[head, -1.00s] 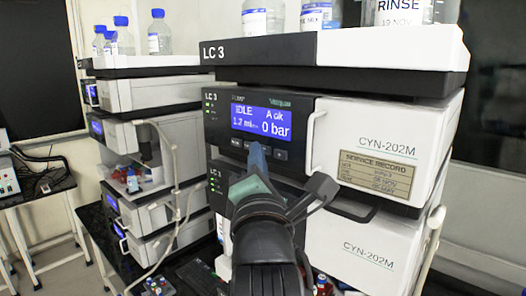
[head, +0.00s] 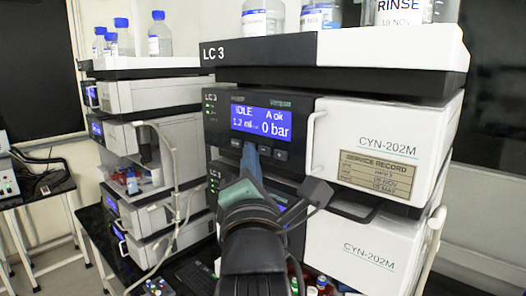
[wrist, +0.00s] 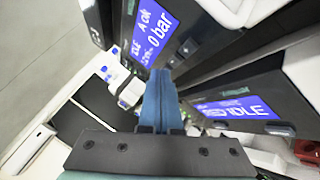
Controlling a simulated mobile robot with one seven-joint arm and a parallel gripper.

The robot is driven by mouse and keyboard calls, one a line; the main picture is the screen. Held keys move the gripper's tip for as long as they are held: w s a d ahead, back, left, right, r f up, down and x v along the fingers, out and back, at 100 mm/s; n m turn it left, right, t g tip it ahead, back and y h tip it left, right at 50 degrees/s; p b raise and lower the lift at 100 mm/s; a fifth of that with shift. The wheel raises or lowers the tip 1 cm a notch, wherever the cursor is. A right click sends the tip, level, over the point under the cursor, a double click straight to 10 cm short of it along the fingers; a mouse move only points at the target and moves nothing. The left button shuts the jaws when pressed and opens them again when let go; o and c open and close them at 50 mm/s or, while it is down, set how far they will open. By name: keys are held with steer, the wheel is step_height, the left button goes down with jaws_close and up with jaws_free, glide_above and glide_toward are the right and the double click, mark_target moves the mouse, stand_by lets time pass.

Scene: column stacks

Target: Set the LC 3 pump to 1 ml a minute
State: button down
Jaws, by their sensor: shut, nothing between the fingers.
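The LC 3 pump (head: 262,98) is the upper dark-fronted module under the shelf labelled LC 3. Its blue display (head: 262,121) reads IDLE, A ok, about 1.2 ml and 0 bar; it also shows in the wrist view (wrist: 153,30). A row of small dark buttons (head: 281,155) lies just below the display. My gripper (head: 249,148) is shut and empty, its blue fingertips in front of the button row, left of the middle. The fingertips hide part of that row. In the wrist view the fingers (wrist: 161,78) point at the pump front; I cannot tell whether they touch a button.
A white handle (head: 311,142) stands out right of the display. A second module with its own blue display (wrist: 235,108) sits below. Bottles (head: 263,17) stand on the shelf above. Another instrument stack (head: 155,95) with a hanging tube stands to the left.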

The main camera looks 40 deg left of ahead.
steer(key=s, duration=0.5)
steer(key=shift+a, duration=0.2)
stand_by(2.5)
steer(key=s+m, duration=0.1)
steer(key=m, duration=0.5)
steer(key=s+m, duration=0.1)
steer(key=m, duration=0.5)
steer(key=s+m, duration=0.1)
steer(key=m, duration=0.6)
steer(key=shift+s+a+f+t, duration=0.3)
steer(key=shift+s+t, duration=0.1)
steer(key=w, duration=0.8)
steer(key=shift+w+d+b, duration=0.3)
steer(key=shift+w+d, duration=0.05)
steer(key=shift+w, duration=0.05)
